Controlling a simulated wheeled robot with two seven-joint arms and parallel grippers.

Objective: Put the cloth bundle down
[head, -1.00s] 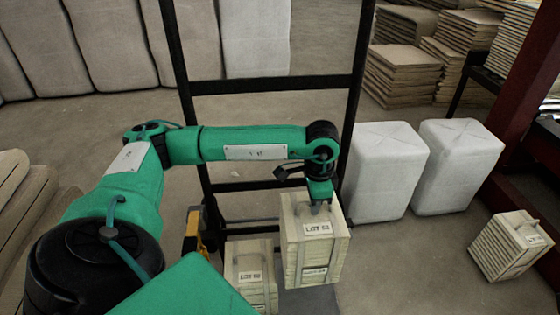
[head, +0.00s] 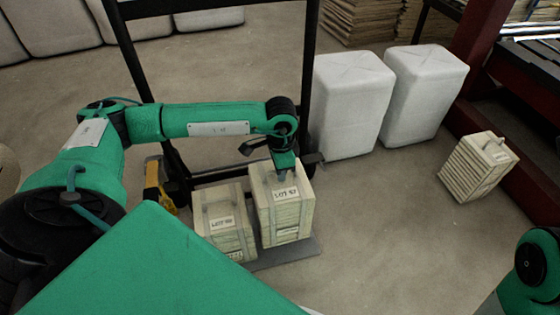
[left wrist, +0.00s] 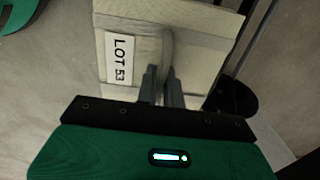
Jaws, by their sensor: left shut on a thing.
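My left gripper (head: 283,174) is shut on the strap on top of a pale, strapped cloth bundle (head: 287,218). In the left wrist view the two fingers (left wrist: 161,76) close on the strap, and the bundle's white label (left wrist: 119,58) reads LOT 53. The held bundle is upright, just right of a second labelled bundle (head: 224,226), with little or no gap. Both are over the grey plate (head: 300,252) of a black-framed trolley. I cannot tell whether the held bundle touches the plate. My right gripper is out of view.
The trolley's black upright frame (head: 312,60) stands behind the bundles. Two white wrapped bales (head: 350,105) stand behind right. Another strapped bundle (head: 478,168) sits tilted in view on the floor at right, near a red post (head: 490,45). The floor between is clear.

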